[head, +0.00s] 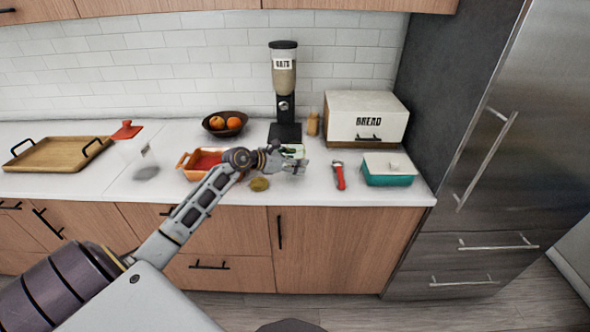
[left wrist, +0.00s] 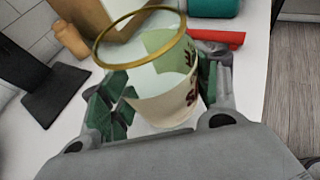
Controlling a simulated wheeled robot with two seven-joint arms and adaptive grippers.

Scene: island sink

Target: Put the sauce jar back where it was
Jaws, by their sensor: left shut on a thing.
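The sauce jar (left wrist: 165,81) is a clear glass jar with a gold rim and a white and green label. It fills the middle of the left wrist view, tilted in the picture. My left gripper (left wrist: 160,100) is shut on its sides, with a finger on either side. In the head view the left gripper (head: 296,164) is over the counter in front of the oats dispenser (head: 284,80), and a small white and green part of the jar (head: 293,149) shows behind it. I cannot tell whether the jar touches the counter. My right gripper is not in view.
A tan shaker (head: 313,124) and bread box (head: 364,118) stand behind right. A red-handled tool (head: 339,177) and teal dish (head: 389,177) lie right. An orange dish (head: 186,163), fruit bowl (head: 225,131), red-lidded canister (head: 136,154) and wooden tray (head: 58,161) are left. A greenish-brown item (head: 259,184) lies near the front edge.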

